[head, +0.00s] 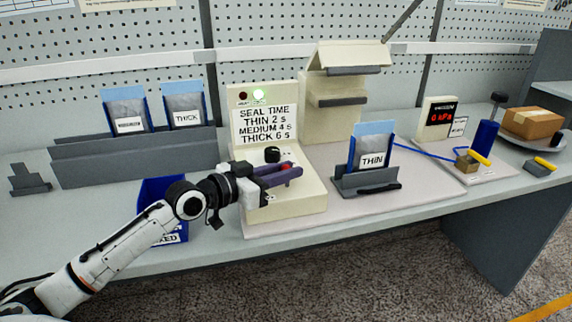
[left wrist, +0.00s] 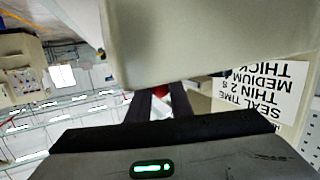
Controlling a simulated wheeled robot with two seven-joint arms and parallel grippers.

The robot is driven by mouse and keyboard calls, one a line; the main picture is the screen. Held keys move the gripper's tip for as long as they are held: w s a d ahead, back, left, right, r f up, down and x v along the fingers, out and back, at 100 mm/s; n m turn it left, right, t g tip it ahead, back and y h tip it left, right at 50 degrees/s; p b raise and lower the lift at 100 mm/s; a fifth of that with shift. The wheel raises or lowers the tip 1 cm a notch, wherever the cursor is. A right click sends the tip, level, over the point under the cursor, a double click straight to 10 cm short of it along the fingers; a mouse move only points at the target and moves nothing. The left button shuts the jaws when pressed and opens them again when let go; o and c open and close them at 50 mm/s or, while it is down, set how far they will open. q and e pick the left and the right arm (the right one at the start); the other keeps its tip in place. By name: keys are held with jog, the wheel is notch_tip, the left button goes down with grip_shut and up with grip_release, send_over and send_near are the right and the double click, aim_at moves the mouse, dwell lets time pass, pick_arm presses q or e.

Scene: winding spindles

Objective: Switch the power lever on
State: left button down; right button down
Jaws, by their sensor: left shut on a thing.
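The cream sealing machine (head: 312,205) stands in the middle of the bench. A black dial (head: 272,154) sits just behind the fingers. My right gripper is out of view.
A blue bin (head: 152,190) stands left, partly behind my left arm. A grey rack (head: 135,158) holds pouches at the back left. A THIN pouch (head: 372,160) stands in a dark holder to the right. A gauge (head: 439,118) and a brown box (head: 532,122) are farther right.

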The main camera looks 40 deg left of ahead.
pick_arm(q)
jog(key=c, duration=1.6)
grip_release()
jog(key=shift+s, duration=0.1)
jog(key=v, duration=0.4)
jog(key=b+v, duration=0.1)
jog(key=v, duration=0.3)
jog(key=shift+s+f, duration=0.15)
jog(key=shift+f, duration=0.05)
jog(key=shift+v, duration=0.95)
jog(key=shift+a+r, duration=0.1)
jog(key=shift+r, duration=0.05)
